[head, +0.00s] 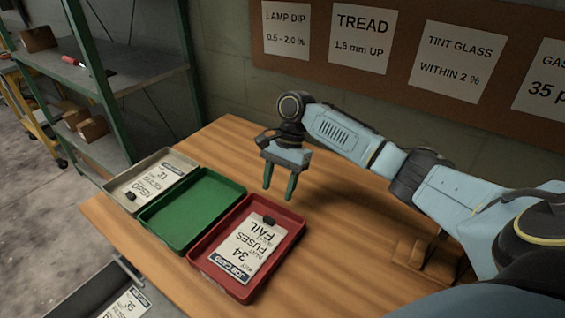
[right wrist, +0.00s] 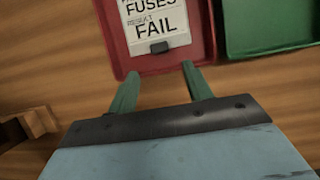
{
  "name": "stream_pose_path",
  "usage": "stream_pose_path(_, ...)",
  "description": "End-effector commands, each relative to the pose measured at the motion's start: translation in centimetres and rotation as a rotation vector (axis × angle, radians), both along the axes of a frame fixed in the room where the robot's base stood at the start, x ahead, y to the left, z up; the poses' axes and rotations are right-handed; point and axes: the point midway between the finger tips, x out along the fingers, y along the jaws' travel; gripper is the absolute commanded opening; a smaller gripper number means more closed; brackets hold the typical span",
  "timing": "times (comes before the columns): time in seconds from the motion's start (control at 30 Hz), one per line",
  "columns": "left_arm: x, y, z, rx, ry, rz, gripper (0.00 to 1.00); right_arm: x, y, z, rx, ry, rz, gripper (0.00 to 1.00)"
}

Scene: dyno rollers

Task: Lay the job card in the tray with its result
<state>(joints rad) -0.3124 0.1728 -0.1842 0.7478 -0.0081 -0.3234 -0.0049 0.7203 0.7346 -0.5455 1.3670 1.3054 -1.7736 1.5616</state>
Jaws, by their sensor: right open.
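A white job card (head: 243,252) lies flat in the red tray (head: 294,229). It reads job 34, FUSES, FAIL, upside down in the head view, and has a small dark clip at its far edge. The card also shows in the right wrist view (right wrist: 157,28), inside the red tray (right wrist: 113,40). My right gripper (head: 279,194) is open and empty, above the table just beyond the red tray's far edge. Its green fingers show apart in the right wrist view (right wrist: 159,78). My left gripper is not in view.
An empty green tray (head: 193,209) stands left of the red one. A beige tray (head: 150,177) holding another card is farther left. A grey bin (head: 95,291) with a card sits at the lower left. A green shelf rack (head: 95,70) stands behind.

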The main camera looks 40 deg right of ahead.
Motion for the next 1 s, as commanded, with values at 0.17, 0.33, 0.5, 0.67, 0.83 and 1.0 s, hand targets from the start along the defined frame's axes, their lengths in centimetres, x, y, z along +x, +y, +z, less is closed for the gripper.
stream_pose_path(0.17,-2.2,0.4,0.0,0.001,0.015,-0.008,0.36,0.4,-1.0,2.6,-0.001,-0.001,-0.003,0.5)
stream_pose_path(0.33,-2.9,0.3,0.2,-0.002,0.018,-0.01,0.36,0.6,-1.6,4.1,-0.001,0.0,-0.002,0.5)
stream_pose_path(0.5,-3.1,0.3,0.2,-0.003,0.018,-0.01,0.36,0.6,-1.8,4.4,0.0,0.0,-0.002,0.5)
stream_pose_path(0.67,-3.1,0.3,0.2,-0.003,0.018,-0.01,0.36,0.6,-1.8,4.4,0.0,0.0,-0.001,0.5)
stream_pose_path(0.83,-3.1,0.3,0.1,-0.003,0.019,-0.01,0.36,0.6,-1.7,4.4,0.0,0.0,-0.001,0.5)
stream_pose_path(1.0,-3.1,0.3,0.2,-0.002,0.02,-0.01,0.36,0.6,-1.7,4.3,0.0,0.0,-0.001,0.5)
